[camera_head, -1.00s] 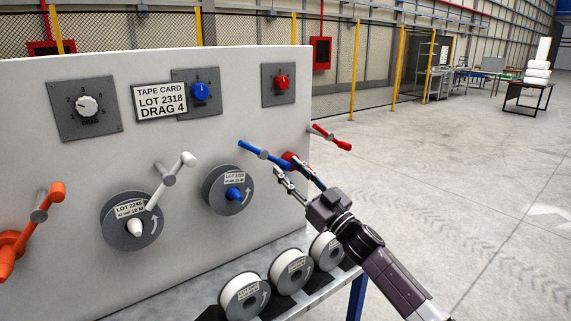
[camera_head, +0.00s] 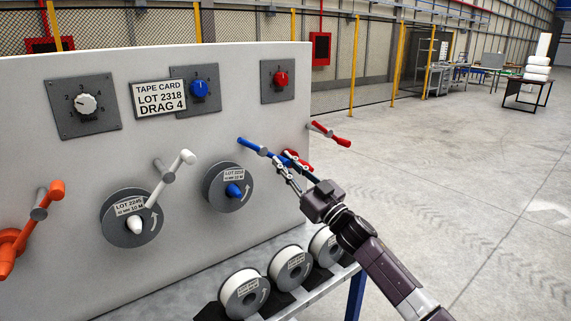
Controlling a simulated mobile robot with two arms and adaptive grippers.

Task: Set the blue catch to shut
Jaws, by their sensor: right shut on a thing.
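The blue catch (camera_head: 252,146) is a bar on a pivot near the right end of the grey panel. It slopes down to the right, with its upper left end free. My right gripper (camera_head: 283,158) reaches in from the lower right and is shut on the catch's lower right end. The fingers partly hide that end. My left gripper is out of view.
A red catch (camera_head: 330,134) sits just right, and a red part (camera_head: 299,158) lies behind my fingers. A reel with a blue hub (camera_head: 229,188) is left of the catch. Several white reels (camera_head: 244,293) stand on the rack below. Open floor lies to the right.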

